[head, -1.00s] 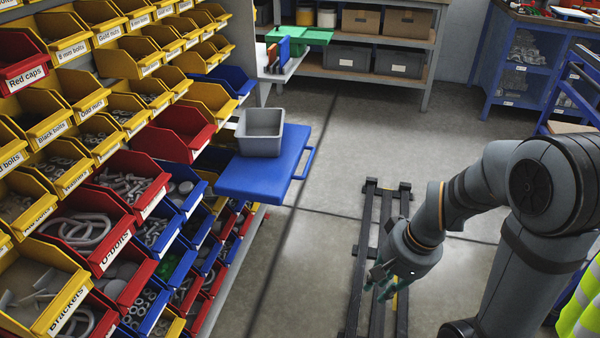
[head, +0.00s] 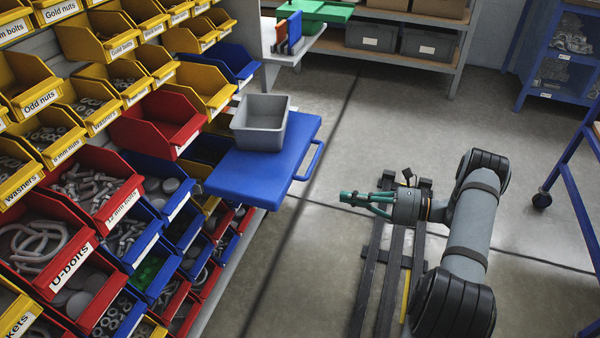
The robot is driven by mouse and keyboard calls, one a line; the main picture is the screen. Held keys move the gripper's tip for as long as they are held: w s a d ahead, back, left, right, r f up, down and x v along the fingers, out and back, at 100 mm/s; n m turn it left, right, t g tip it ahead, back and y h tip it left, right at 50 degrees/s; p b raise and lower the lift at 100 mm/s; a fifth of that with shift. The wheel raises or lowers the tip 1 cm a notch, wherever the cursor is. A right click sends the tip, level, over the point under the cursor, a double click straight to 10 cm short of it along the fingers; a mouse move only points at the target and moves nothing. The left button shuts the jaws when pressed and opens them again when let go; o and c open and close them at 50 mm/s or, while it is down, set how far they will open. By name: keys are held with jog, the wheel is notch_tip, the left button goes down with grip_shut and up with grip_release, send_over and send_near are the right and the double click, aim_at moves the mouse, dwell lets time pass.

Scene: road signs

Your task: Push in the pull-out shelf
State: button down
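The blue pull-out shelf (head: 250,180) sticks out from the bin rack in the head view, with a U-shaped handle (head: 312,160) on its right edge. A grey open box (head: 260,122) stands on the shelf towards its back. My gripper (head: 362,203) is to the right of the shelf and points left, towards it. Its green fingers are apart from the handle and hold nothing that I can see. The fingers look spread with a gap between them. The rack end of the shelf is hidden among the bins.
Yellow, red and blue bins (head: 80,190) of hardware fill the rack at left. Dark floor rails (head: 385,270) lie under my arm. A blue wheeled frame (head: 560,175) is at right. Floor between shelf and gripper is clear.

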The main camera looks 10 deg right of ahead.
jog(key=r, duration=0.2)
jog(key=b, duration=0.1)
send_near(290, 177)
jog(key=shift+t+y, duration=0.3)
jog(key=shift+t, duration=0.1)
jog(key=x, duration=0.4)
jog(key=f+x, duration=0.1)
jog(key=x, duration=0.2)
